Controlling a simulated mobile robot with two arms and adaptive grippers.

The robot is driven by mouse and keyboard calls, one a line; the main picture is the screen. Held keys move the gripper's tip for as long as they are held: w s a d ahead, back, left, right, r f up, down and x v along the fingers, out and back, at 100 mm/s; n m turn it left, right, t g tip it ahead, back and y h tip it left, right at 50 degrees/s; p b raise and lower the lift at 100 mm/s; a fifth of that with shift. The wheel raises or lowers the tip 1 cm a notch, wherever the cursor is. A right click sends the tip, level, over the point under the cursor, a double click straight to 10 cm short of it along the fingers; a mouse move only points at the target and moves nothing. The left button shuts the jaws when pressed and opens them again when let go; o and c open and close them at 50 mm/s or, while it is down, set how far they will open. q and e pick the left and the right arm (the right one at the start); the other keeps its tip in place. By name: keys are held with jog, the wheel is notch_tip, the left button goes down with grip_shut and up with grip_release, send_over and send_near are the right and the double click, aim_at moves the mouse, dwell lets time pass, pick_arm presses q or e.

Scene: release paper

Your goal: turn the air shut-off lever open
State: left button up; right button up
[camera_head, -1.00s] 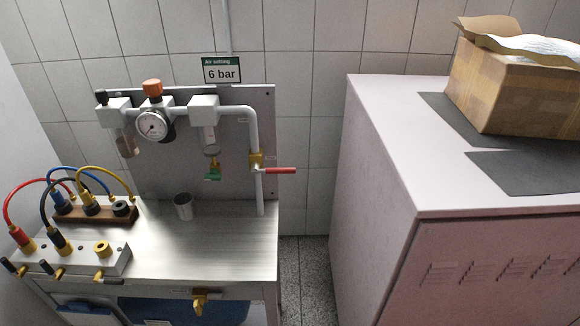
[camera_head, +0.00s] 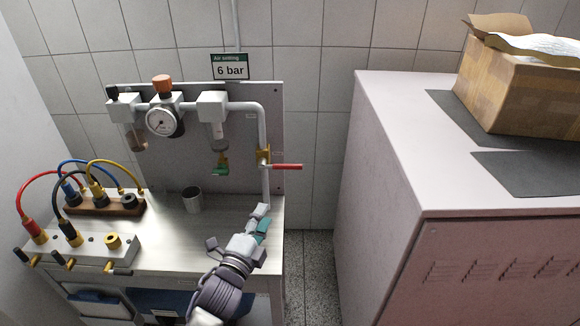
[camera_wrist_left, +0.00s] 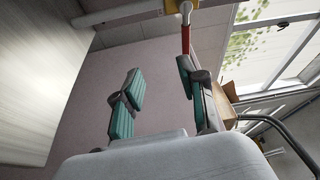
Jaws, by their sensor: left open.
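The air shut-off lever (camera_head: 287,167) has a red handle that points right, sideways from the vertical pipe, at a brass valve (camera_head: 263,156). My left gripper (camera_head: 260,220) is open and empty, below the lever and in front of the pipe's lower end. In the left wrist view, my left gripper (camera_wrist_left: 160,95) shows its teal finger pads spread apart. The red lever (camera_wrist_left: 186,38) shows there near the top, above the right finger, and is not between the fingers. Whether the finger touches it I cannot tell. My right gripper is not in view.
A metal cup (camera_head: 192,200) and hose fittings (camera_head: 80,240) stand on the bench. A large cabinet (camera_head: 400,150) with a cardboard box (camera_head: 520,90) stands right, beyond a floor gap.

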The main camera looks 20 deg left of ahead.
aim_at(290, 165)
pick_arm(q)
jog(key=w+d+r+m, duration=0.1)
jog(key=w, duration=0.4)
jog(key=w+r+m+t+h+p, duration=0.1)
jog(key=w+r, duration=0.1)
jog(key=w, duration=0.2)
jog(key=w+d+r+p, duration=0.1)
jog(key=w+r, duration=0.1)
jog(key=w, duration=0.3)
jog(key=shift+w+d+r+m, duration=0.25)
jog(key=shift+w+d+m, duration=0.05)
jog(key=shift+w+m, duration=0.1)
jog(key=shift+s, duration=0.1)
grip_shut()
